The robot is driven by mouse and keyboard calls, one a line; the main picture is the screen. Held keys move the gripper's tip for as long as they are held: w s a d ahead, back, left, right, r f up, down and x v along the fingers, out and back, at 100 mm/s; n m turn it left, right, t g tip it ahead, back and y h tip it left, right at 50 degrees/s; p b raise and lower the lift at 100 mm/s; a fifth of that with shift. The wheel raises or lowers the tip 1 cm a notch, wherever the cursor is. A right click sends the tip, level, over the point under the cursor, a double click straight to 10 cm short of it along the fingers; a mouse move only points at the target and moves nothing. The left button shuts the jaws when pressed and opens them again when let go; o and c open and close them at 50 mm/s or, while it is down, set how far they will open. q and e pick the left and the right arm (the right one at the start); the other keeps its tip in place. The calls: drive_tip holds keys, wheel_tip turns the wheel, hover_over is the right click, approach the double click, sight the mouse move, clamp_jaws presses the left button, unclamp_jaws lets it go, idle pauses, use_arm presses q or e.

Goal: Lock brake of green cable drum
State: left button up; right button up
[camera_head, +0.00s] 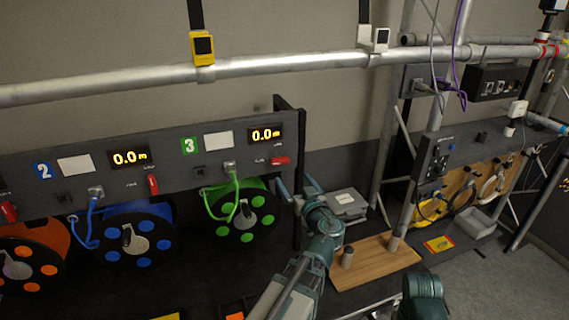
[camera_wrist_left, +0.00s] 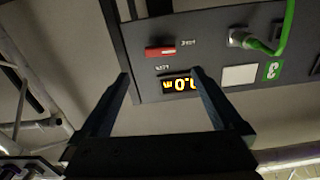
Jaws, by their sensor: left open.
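The green cable drum (camera_head: 243,215), black with green discs, hangs under the grey panel marked 3. Its red brake lever (camera_head: 280,161) lies horizontal below the 0.0 m display (camera_head: 266,134). In the left wrist view the red lever (camera_wrist_left: 160,51) lies just beyond the fingertips, beside the upside-down display (camera_wrist_left: 180,85). My left gripper (camera_head: 296,187) is open and empty, below and slightly right of the lever in the head view. Its two fingers (camera_wrist_left: 160,76) point at the panel, apart from the lever.
The blue drum (camera_head: 132,238) with its upright red lever (camera_head: 152,184) and the orange drum (camera_head: 28,262) are left. A green cable (camera_head: 233,190) hangs from the panel. A dark upright post (camera_head: 299,210) closes the rack's right end. A wooden board (camera_head: 375,262) lies right.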

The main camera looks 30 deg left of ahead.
sight(281, 162)
use_arm(q)
drive_tip(key=x, duration=1.1)
drive_tip(key=c, duration=1.3)
